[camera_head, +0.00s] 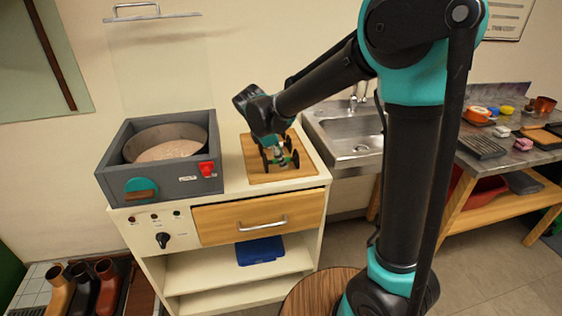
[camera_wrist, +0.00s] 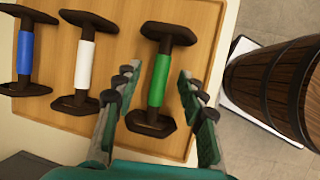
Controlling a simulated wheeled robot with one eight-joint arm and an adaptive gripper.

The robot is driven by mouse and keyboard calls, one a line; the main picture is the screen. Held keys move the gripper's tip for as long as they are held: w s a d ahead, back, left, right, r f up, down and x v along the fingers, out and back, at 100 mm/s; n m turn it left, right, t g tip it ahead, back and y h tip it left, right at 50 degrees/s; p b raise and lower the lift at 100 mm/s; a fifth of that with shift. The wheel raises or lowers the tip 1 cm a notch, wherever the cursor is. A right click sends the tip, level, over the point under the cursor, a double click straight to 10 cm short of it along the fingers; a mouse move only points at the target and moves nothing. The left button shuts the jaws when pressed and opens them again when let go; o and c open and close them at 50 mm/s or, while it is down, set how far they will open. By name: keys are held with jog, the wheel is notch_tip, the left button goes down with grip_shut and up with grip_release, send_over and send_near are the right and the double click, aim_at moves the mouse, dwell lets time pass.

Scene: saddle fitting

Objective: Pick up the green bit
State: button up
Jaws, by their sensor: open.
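The green bit (camera_wrist: 158,80) lies on a wooden tray (camera_wrist: 112,50), a dark brown piece with a bright green middle. In the wrist view it lies between the two spread fingers of my gripper (camera_wrist: 160,95), which is open; I cannot tell how far above the bit the fingers are. In the head view my gripper (camera_head: 279,155) is over the tray (camera_head: 258,172) on the cabinet top, and the green bit (camera_head: 288,161) shows only in part beneath it.
A white-banded bit (camera_wrist: 84,65) and a blue-banded bit (camera_wrist: 25,54) lie left of the green one. A wooden barrel (camera_wrist: 278,85) stands to the right. In the head view a grey box with a round pan (camera_head: 165,147) stands left of the tray, and a sink (camera_head: 348,138) is to the right.

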jog(key=shift+w+d+f, duration=0.15)
jog(key=shift+f, duration=0.25)
grip_shut()
jog(key=shift+r, duration=0.15)
